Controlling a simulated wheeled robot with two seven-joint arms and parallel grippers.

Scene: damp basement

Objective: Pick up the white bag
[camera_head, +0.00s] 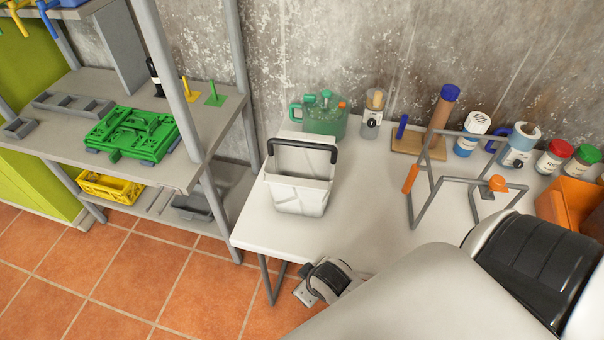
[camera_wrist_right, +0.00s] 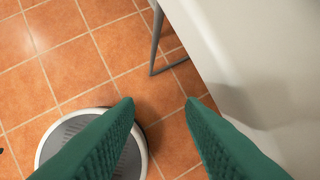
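The white bag (camera_head: 298,193) stands upright on the white table (camera_head: 262,232), near its left end, in the head view. Its black handle (camera_head: 303,147) arches above its open top. My right arm comes in from the right across the table's front. Its wrist end is in front of and below the bag, by the table's front edge, and its fingers are hidden there. In the right wrist view my right gripper (camera_wrist_right: 160,104) has its two green fingers apart with nothing between them, over the tiled floor. The bag is not in that view. My left gripper is in neither view.
Behind the bag are a green container (camera_head: 319,118) and a jar (camera_head: 372,116). A grey metal frame (camera_head: 452,180) stands to the right, with several bottles behind it. A shelf unit (camera_head: 205,135) is at left. The table edge (camera_wrist_right: 225,90) is right of the gripper.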

